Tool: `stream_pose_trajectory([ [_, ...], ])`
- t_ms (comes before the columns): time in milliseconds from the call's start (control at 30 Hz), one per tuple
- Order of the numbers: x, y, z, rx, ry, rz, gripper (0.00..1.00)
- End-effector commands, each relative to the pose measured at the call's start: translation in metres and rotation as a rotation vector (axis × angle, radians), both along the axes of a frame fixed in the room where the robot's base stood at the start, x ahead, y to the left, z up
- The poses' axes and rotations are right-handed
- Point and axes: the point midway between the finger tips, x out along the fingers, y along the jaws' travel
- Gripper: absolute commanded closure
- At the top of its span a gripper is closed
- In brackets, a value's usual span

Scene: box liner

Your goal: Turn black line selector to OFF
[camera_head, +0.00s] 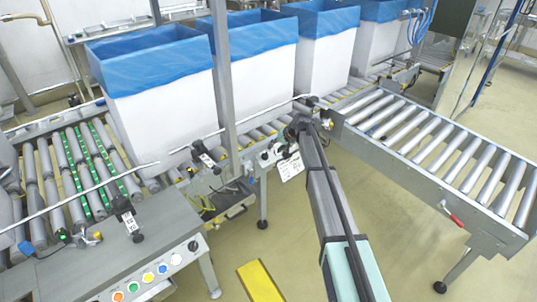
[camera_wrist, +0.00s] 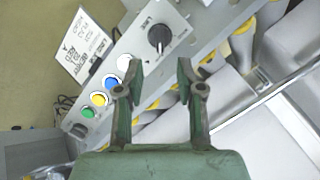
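A black selector knob (camera_wrist: 159,37) sits on a grey control panel (camera_wrist: 178,22) in the wrist view, just past my fingertips and roughly centred between them. A pale mark on it points toward the bottom of the picture; its printed position labels are too small to read. My gripper (camera_wrist: 159,72) is open, with nothing between its fingers and the knob not visibly touched. In the head view my gripper (camera_head: 297,128) is at the small panel on the conveyor's side, where the arm hides the knob. Another black knob (camera_head: 193,245) is on the front-left panel.
White, blue, yellow and green buttons (camera_wrist: 112,83) line the same panel beside the knob, with a white label sheet (camera_wrist: 85,45) alongside. Blue-lined white boxes (camera_head: 160,95) stand on the conveyor behind. A roller conveyor (camera_head: 430,140) lies right; floor in front is clear around a yellow plate (camera_head: 258,281).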

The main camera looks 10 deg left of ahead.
Motion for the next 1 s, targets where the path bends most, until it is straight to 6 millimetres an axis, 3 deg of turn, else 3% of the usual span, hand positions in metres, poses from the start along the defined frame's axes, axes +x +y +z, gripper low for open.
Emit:
stream_pose_trajectory([
  [200, 0.015, 0.021, -0.034, 0.000, 0.001, 0.000, 0.62],
  [400, 0.022, 0.034, -0.055, 0.000, 0.000, 0.000, 0.62],
  [867, 0.024, 0.038, -0.064, 0.000, 0.000, 0.000, 0.62],
  [967, 0.024, 0.038, -0.064, 0.000, 0.000, 0.000, 0.94],
  [1000, 0.024, 0.038, -0.064, 0.000, 0.000, 0.000, 1.00],
])
